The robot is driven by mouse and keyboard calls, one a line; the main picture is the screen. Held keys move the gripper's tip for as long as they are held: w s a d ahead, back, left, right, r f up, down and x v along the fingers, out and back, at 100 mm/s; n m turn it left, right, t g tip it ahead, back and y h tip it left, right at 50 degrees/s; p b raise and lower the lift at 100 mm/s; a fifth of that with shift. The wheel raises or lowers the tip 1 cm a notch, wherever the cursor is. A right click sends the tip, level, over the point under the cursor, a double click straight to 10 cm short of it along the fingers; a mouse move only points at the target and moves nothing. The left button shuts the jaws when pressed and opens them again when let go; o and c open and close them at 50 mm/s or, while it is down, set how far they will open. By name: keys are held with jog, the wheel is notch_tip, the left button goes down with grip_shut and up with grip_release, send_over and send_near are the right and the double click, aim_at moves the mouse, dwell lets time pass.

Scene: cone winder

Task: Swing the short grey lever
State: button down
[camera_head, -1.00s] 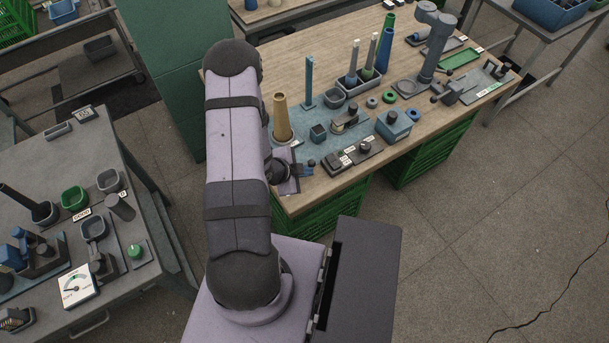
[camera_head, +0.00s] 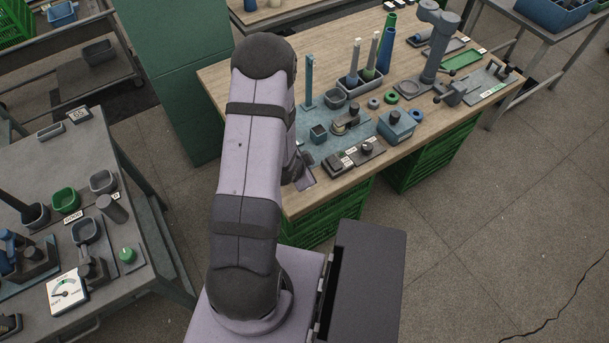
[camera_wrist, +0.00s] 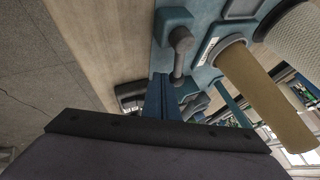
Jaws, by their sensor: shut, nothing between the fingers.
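A short grey lever (camera_wrist: 180,45) with a rounded end stands out from a blue-grey block in the wrist view. My gripper's blue fingers (camera_wrist: 160,90) are shut and empty, just below and left of the lever in that picture. I cannot tell whether they touch it. A tan cone (camera_wrist: 265,95) sticks out to the right of the lever. In the head view my arm hides the lever and the cone, and my fingertips do not show. Only the grey plate of my wrist shows at the bench's near left edge.
A grey table (camera_head: 130,205) with cups stands at the left.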

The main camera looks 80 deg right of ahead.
dwell(0.4)
jog(key=shift+s+a+f, duration=0.15)
jog(key=shift+s+a, duration=0.05)
jog(key=shift+a, duration=0.15)
jog(key=s+a, duration=0.1)
jog(key=s+a+b, duration=0.1)
jog(key=shift+s+a+f+b, duration=0.1)
jog(key=shift+a+f+b, duration=0.2)
jog(key=shift+a+f, duration=0.1)
jog(key=p+v, duration=0.1)
jog(key=v, duration=0.2)
jog(key=p+v, duration=0.1)
jog(key=v, duration=0.2)
jog(key=shift+d+r+p, duration=0.25)
jog(key=shift+p, duration=0.1)
jog(key=p+v, duration=0.4)
jog(key=p, duration=0.3)
jog(key=shift+s, duration=0.15)
jog(key=shift+a, duration=0.1)
